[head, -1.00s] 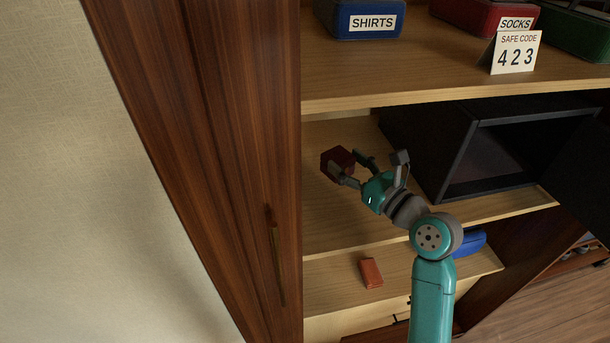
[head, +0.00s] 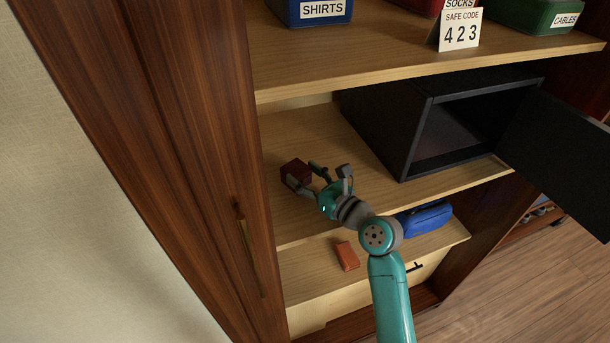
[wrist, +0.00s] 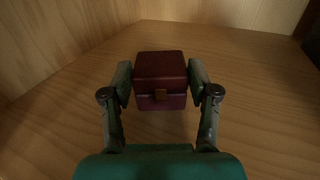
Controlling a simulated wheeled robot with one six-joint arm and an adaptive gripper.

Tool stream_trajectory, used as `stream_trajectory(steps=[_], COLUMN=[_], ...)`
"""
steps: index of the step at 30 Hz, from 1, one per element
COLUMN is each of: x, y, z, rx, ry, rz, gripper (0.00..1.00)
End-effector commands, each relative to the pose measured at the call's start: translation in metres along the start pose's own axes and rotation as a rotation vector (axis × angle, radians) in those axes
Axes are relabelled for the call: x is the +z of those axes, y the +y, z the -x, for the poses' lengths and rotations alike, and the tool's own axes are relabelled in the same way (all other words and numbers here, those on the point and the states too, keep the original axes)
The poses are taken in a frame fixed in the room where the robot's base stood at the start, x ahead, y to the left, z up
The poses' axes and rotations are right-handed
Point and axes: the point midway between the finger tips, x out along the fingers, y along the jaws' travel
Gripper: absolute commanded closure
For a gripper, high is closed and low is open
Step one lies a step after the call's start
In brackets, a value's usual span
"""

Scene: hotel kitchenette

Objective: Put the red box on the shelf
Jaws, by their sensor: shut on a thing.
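The dark red box (head: 295,172) has a small brass-coloured clasp on its front. It is at the left end of the middle wooden shelf (head: 372,205), left of the black safe. My gripper (head: 307,177) reaches in from the right and is shut on the box. In the wrist view, the red box (wrist: 160,75) sits upright between the two fingers of my gripper (wrist: 160,85), one on each side. The box is at or just above the shelf board; I cannot tell whether it touches.
The black safe (head: 420,150) stands right of the box with its door (head: 560,150) open. The upper shelf (head: 400,60) overhead holds labelled bins and a safe code card (head: 460,30). Below are an orange-red block (head: 347,256) and a blue case (head: 425,218). A wooden panel (head: 170,130) bounds the left.

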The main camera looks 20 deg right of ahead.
Motion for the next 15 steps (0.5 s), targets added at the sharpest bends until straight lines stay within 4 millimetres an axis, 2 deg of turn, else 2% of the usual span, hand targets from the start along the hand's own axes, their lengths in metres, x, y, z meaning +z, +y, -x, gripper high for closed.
stream_trajectory(steps=[11, 12, 15], x=[-0.0036, -0.0044, -0.0040], y=[0.0002, 0.0003, 0.0003], z=[0.0001, 0.0001, 0.0001], rx=[0.001, 0.001, 0.001], ry=[0.000, 0.000, 0.000], rz=[-0.001, -0.001, -0.001], gripper=[0.78, 0.38, 0.15])
